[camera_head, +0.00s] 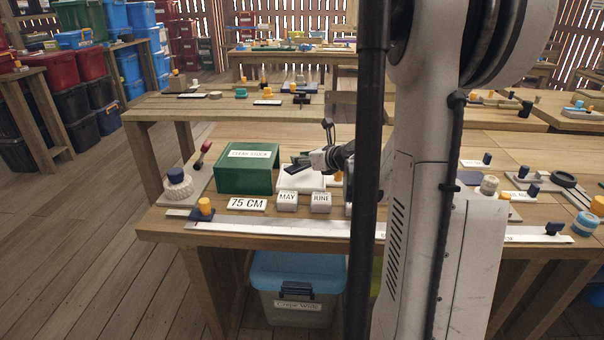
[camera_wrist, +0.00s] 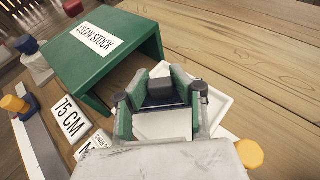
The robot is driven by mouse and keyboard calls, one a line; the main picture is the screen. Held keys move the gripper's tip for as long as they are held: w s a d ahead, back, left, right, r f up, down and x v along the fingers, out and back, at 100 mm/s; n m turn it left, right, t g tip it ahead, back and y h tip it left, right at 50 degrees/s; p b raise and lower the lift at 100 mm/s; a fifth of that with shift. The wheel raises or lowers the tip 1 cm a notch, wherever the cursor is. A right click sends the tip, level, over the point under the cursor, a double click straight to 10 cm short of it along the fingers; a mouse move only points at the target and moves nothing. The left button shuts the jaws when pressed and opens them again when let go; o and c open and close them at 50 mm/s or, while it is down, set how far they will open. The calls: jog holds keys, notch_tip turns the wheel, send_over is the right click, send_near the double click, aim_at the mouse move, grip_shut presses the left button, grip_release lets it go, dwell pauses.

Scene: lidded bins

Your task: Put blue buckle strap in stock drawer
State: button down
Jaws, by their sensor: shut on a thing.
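The dark blue strap with a black buckle block (camera_wrist: 162,92) sits between the fingers of my gripper (camera_wrist: 160,100) in the wrist view. My gripper is shut on it. In the head view my gripper (camera_head: 318,160) reaches in from the right, above a shallow white tray (camera_head: 303,183). The white tray also shows under the fingers in the wrist view (camera_wrist: 222,102). It lies at the open right side of a green box labelled CLEAN STOCK (camera_head: 247,170), also in the wrist view (camera_wrist: 92,48). I cannot tell whether the strap touches the tray.
A 75 CM plate (camera_head: 246,204) and MAY (camera_head: 287,201) and JUNE (camera_head: 320,202) blocks stand in front. A long white rule (camera_head: 280,229) runs along the table's front edge. Bare wood lies behind.

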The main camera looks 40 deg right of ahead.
aim_at(307, 168)
jog(key=shift+w+d+f, duration=0.15)
jog(key=shift+d+f, duration=0.15)
jog(key=shift+f, duration=0.05)
jog(key=shift+f+b, duration=0.85)
jog(key=shift+f, duration=1)
jog(key=shift+f, duration=0.15)
jog(key=c, duration=1.5)
grip_release()
jog(key=shift+r, duration=0.25)
jog(key=p+v, duration=0.3)
jog(key=v, duration=0.9)
jog(key=shift+a, duration=0.1)
